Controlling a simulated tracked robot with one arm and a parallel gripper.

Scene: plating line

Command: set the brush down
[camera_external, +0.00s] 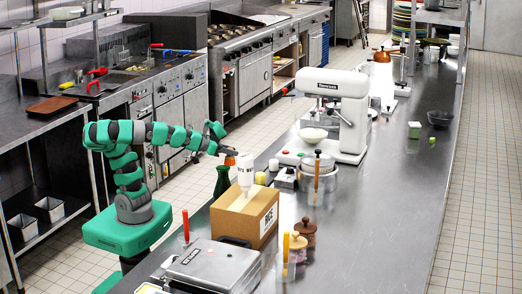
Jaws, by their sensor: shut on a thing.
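My gripper (225,150) is at the end of my green and dark arm, raised above the near left part of the steel counter. It is shut on a small orange thing (229,160), which I take to be the brush; at this size its bristles and handle cannot be told apart. The brush is held just above and left of a white bottle (245,171), and above a dark green bottle (222,182). Whether it touches either cannot be told.
The white bottle stands at a cardboard box (246,216) on the counter (385,205). A grey hinged appliance (213,267), brown lidded jars (305,231) and a pot (317,167) stand nearby. A white mixer (335,112) stands behind. The counter's right side is largely clear.

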